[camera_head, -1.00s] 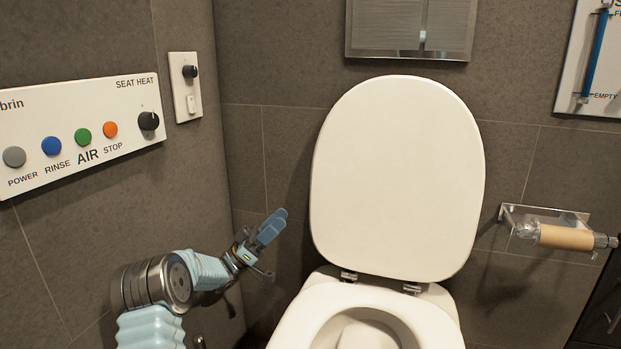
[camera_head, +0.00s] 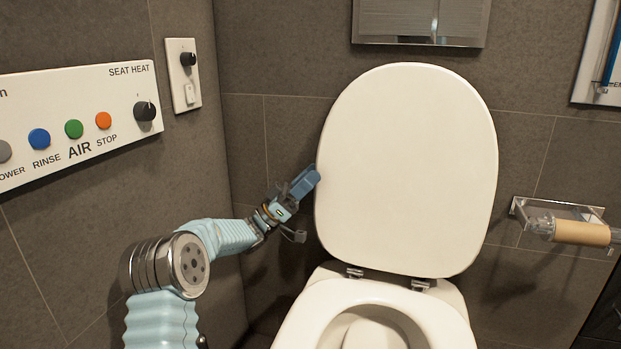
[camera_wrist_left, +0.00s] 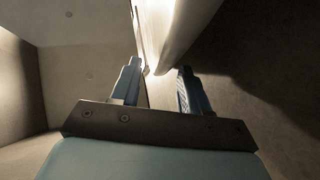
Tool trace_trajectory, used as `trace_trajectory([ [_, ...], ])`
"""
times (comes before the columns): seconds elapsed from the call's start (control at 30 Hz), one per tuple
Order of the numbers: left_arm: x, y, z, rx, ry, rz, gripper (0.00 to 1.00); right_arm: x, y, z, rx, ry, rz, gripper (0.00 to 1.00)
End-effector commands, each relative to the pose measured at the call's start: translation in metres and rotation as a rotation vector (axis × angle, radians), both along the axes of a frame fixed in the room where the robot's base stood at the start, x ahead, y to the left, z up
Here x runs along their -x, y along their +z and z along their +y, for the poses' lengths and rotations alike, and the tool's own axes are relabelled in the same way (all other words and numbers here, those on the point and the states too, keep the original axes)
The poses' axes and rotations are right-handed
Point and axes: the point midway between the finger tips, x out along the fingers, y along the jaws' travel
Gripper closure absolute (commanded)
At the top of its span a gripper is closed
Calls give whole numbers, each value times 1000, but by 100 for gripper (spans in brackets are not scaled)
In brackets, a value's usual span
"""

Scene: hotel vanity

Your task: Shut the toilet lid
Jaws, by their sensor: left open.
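The white toilet lid (camera_head: 408,170) stands upright, raised on its hinges at the back of the white toilet bowl (camera_head: 370,310). My left gripper (camera_head: 308,180) is at the left edge of the lid, about halfway up. In the left wrist view the open gripper (camera_wrist_left: 158,85) has one blue finger on each side, and the lid's pale edge (camera_wrist_left: 170,35) shows just ahead, near the gap between the fingertips. I cannot tell whether a finger touches the lid. My right gripper is not in view.
A control panel with coloured buttons (camera_head: 80,122) and a small knob plate (camera_head: 183,75) are on the left wall. A paper roll holder (camera_head: 565,228) is on the back wall to the right. A metal plate (camera_head: 420,20) is above the lid.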

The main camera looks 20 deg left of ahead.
Motion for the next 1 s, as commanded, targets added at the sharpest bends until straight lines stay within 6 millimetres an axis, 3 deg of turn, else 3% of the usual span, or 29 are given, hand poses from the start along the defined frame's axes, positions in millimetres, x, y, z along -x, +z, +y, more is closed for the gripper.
trace_trajectory([
  [0.33, -2, 5, -4, 0, 1, 1, 55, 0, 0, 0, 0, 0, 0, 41],
  [0.63, -2, 5, -4, 0, 1, 1, 99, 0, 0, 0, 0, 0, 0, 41],
  [1.0, -1, 4, -4, 0, 1, -4, 100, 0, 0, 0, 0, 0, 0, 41],
])
